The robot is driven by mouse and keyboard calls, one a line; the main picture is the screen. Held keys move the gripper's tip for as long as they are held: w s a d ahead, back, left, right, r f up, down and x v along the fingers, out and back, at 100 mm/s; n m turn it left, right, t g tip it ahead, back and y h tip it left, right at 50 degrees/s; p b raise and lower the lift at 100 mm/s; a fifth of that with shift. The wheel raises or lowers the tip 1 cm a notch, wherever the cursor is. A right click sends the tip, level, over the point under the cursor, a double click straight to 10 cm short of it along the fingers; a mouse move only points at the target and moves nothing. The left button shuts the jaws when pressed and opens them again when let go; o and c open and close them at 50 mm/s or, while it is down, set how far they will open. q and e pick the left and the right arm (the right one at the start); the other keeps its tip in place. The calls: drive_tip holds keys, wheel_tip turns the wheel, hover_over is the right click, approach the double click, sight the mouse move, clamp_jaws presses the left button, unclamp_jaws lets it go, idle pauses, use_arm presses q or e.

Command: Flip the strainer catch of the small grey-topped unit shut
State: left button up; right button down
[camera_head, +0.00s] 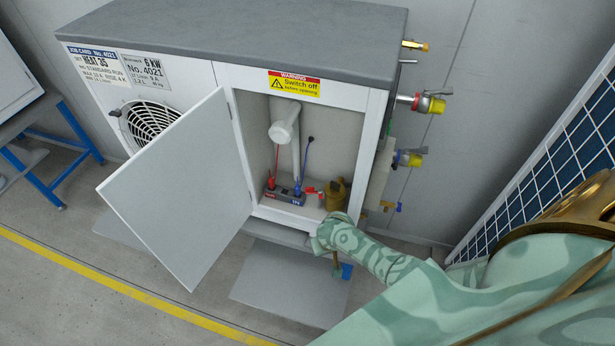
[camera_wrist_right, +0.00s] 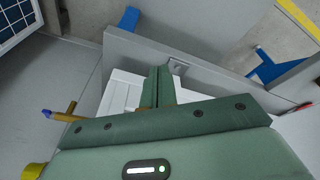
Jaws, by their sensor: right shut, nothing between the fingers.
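The small grey-topped unit (camera_head: 240,40) stands against the wall with its front door (camera_head: 185,190) swung open to the left. Inside, a brass strainer body (camera_head: 337,194) sits at the lower right of the opening. I cannot make out its catch or how that stands. My right gripper (camera_head: 324,238) is at the unit's lower right front corner, just below the strainer in the picture; its fingertips are not clear there. My left gripper is out of view.
Valves with yellow caps (camera_head: 430,104) stick out from the unit's right side. A battery-like block (camera_head: 286,194) with red and blue leads sits inside. A mesh panel (camera_head: 570,140) stands at the right. The floor (camera_head: 150,310) in front of the door is clear.

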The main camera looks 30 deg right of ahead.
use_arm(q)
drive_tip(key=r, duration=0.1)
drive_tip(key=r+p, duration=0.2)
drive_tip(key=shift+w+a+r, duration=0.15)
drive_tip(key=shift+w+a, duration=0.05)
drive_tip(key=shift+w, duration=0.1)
use_arm(e)
drive_tip(key=w+d+r+m, duration=0.1)
drive_tip(key=w+r, duration=0.6)
drive_tip(key=r, duration=0.3)
drive_tip(key=w+d+r+m+t, duration=0.1)
drive_tip(key=w+r+m, duration=0.1)
drive_tip(key=w+r, duration=0.4)
wheel_tip(320, 180, up, 5)
drive_tip(key=shift+w+r+h, duration=0.1)
drive_tip(key=shift+w+h, duration=0.2)
drive_tip(key=shift+w, duration=0.05)
use_arm(q)
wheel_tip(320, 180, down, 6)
drive_tip(key=b, duration=0.5)
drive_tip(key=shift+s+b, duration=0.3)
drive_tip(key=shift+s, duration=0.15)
use_arm(e)
drive_tip(key=x, duration=1)
drive_tip(key=shift+d, duration=0.15)
